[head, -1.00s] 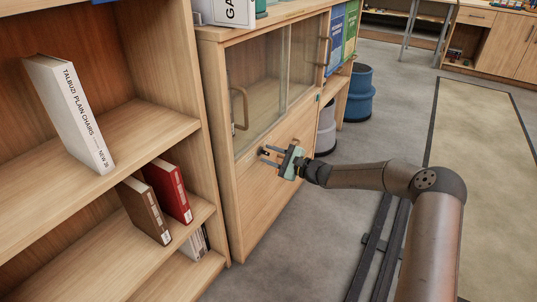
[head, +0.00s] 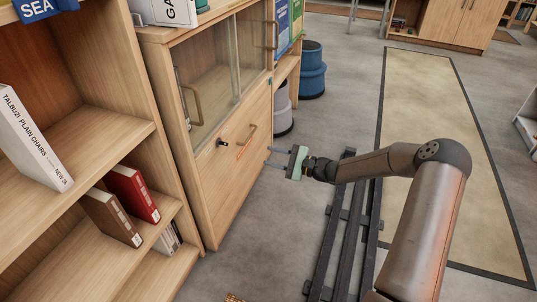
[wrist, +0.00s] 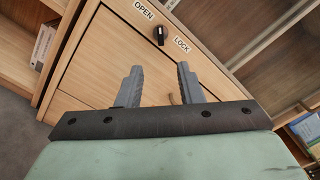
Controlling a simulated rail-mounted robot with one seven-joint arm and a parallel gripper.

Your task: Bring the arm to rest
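My gripper (head: 273,157) is in the air in front of the wooden cabinet (head: 225,178), to the right of its lower front panel. It is empty, with its two grey fingers apart; the wrist view shows the gap between them (wrist: 159,84). A dark lock knob (wrist: 160,35) sits on the panel between the printed words OPEN and LOCK, beyond the fingertips and apart from them. The knob also shows in the head view (head: 222,142).
An open bookshelf (head: 110,140) with several books stands at the left. Glass doors (head: 220,80) are above the panel. Blue (head: 312,75) and grey (head: 283,110) round bins stand beyond the cabinet. Dark floor rails (head: 345,225) run beneath my arm. The carpet (head: 420,100) at right is clear.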

